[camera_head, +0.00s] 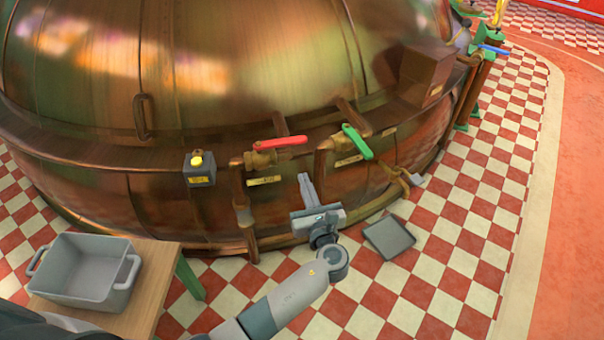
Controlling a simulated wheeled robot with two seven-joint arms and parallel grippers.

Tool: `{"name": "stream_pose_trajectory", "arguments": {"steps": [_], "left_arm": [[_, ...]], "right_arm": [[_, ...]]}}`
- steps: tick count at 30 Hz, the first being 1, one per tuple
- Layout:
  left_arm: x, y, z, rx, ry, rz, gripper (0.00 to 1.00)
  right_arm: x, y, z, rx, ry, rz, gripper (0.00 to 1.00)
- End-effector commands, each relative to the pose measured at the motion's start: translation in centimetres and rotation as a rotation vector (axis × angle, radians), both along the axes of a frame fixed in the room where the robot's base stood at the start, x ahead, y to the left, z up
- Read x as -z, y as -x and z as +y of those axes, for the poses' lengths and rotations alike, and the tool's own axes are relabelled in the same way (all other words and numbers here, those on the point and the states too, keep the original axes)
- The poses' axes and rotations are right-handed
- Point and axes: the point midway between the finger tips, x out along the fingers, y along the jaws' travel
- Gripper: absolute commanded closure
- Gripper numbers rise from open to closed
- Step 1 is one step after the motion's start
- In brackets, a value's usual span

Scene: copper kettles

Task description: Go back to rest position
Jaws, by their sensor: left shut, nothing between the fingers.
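My left gripper (306,184) is shut and empty. It points up toward the copper kettle (200,80), in front of its lower wall and just below the valves. My left arm reaches in from the bottom of the view. A valve with a red handle (281,143) is up and left of the fingers. A valve with a green handle (357,141) is up and right of them. I cannot tell whether the fingers touch the pipes behind them. My right gripper is not in view.
A grey bin (88,268) stands on a wooden table (150,290) at lower left. A grey tray-like plate (389,237) is right of my wrist. Checkered floor (450,240) is clear at right.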

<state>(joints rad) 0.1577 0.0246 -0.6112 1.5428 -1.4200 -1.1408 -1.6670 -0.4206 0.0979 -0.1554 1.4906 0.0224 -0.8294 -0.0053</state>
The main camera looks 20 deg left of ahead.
Motion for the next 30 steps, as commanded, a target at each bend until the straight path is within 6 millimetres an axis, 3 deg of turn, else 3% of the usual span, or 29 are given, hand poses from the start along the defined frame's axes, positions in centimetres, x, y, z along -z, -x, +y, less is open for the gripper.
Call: {"name": "stream_pose_trajectory", "arguments": {"steps": [6,23,26,30], "left_arm": [[0.0,1.0,-0.5,0.000,0.001,-0.001,1.00],[0.1,1.0,-0.5,0.000,0.005,0.002,1.00],[1.1,1.2,-0.4,0.005,0.037,0.012,1.00],[4.6,1.8,0.0,0.018,0.161,0.050,1.00]], "right_arm": [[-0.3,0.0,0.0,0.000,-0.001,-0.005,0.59],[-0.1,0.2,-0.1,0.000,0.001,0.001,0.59],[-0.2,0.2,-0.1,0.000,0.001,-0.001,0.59],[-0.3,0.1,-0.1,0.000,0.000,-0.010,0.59]]}}
